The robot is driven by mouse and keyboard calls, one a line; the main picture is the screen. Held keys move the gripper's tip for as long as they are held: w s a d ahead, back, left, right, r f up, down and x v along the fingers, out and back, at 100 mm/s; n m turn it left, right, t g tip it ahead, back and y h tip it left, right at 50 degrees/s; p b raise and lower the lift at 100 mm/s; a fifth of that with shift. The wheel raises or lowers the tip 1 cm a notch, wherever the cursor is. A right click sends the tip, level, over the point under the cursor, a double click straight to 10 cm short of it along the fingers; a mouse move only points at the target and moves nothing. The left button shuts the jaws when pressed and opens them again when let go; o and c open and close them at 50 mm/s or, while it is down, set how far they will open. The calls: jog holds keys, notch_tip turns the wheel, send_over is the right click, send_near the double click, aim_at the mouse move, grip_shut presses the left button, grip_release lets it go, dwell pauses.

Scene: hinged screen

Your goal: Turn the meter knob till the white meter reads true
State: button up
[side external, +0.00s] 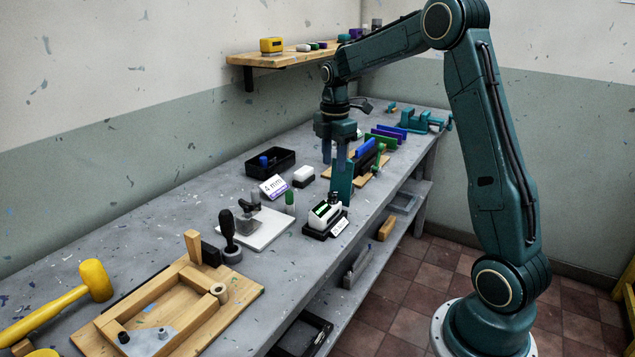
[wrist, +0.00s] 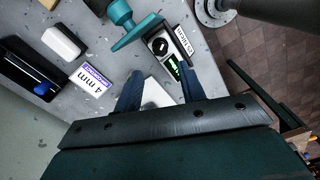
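The white meter (side external: 325,212) sits in a dark holder near the front edge of the bench. In the wrist view the meter (wrist: 155,38) shows a round black knob (wrist: 160,46) and a small display with green marks (wrist: 171,66); I cannot make out the reading. My gripper (side external: 333,160) is above the bench, behind the meter in the side view. In the wrist view my gripper (wrist: 160,88) has its two blue fingers wide apart with nothing held between them. The meter's display lies close to the right finger in that picture, and the knob is beyond the fingertips.
A teal upright piece (side external: 341,183) stands just behind the meter. A "4 mm" card (side external: 273,187), a white block (side external: 303,174) and a black tray (side external: 257,169) are to the left. A white plate (side external: 275,235) with a grey block and a wooden frame (side external: 150,290) lie nearer the camera.

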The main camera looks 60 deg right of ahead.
aim_at(333, 192)
notch_tip(333, 192, down, 9)
jog(key=shift+r, duration=0.25)
jog(key=c, duration=0.6)
